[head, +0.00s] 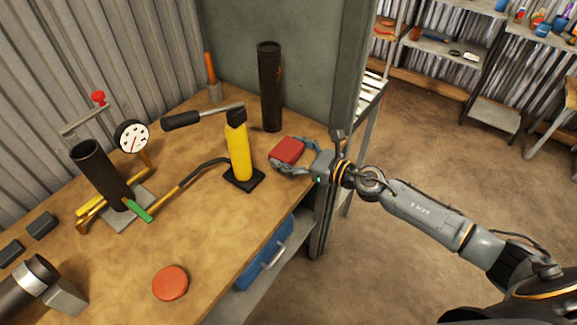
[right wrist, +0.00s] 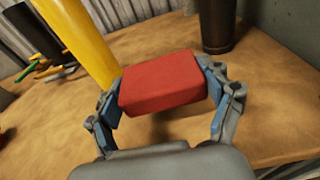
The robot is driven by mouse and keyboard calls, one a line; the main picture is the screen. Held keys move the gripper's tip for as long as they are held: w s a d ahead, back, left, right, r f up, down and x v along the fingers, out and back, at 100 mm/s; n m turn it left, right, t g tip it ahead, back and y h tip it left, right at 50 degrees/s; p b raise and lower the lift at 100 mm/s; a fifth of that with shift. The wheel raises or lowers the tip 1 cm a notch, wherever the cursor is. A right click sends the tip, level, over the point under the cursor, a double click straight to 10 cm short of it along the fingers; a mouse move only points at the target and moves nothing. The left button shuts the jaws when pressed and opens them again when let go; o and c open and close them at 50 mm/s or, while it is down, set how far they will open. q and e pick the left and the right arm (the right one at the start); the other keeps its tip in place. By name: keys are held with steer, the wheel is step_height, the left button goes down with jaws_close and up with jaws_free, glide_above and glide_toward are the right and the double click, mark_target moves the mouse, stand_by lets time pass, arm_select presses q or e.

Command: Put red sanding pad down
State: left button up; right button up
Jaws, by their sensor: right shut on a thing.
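The red sanding pad (head: 287,150) is a red block near the right edge of the wooden workbench (head: 220,250). My right gripper (head: 290,160) reaches in from the right and is shut on it. In the right wrist view the red sanding pad (right wrist: 162,82) sits between the two fingers of the right gripper (right wrist: 165,95). A shadow shows on the wood below the pad; I cannot tell whether the pad touches the bench. My left gripper is not in view.
A yellow hand pump (head: 238,150) stands just left of the pad. A black cylinder (head: 270,88) stands behind it. A round red disc (head: 170,283) lies at the front. A pipe rig with a gauge (head: 132,136) stands left. Bare bench lies between pump and disc.

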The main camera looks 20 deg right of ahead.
mark_target(289, 159)
steer(key=shift+w+f, duration=0.25)
steer(key=shift+w+d+f+b, duration=0.15)
steer(key=shift+f+b, duration=0.3)
steer(key=shift+f, duration=0.35)
steer(key=shift+w+a+f+b, duration=0.15)
steer(key=shift+f+b, duration=0.25)
steer(key=shift+f, duration=0.4)
steer(key=shift+d, duration=0.1)
steer(key=shift+f+b, duration=0.35)
steer(key=o, duration=1)
steer(key=shift+r, duration=0.1)
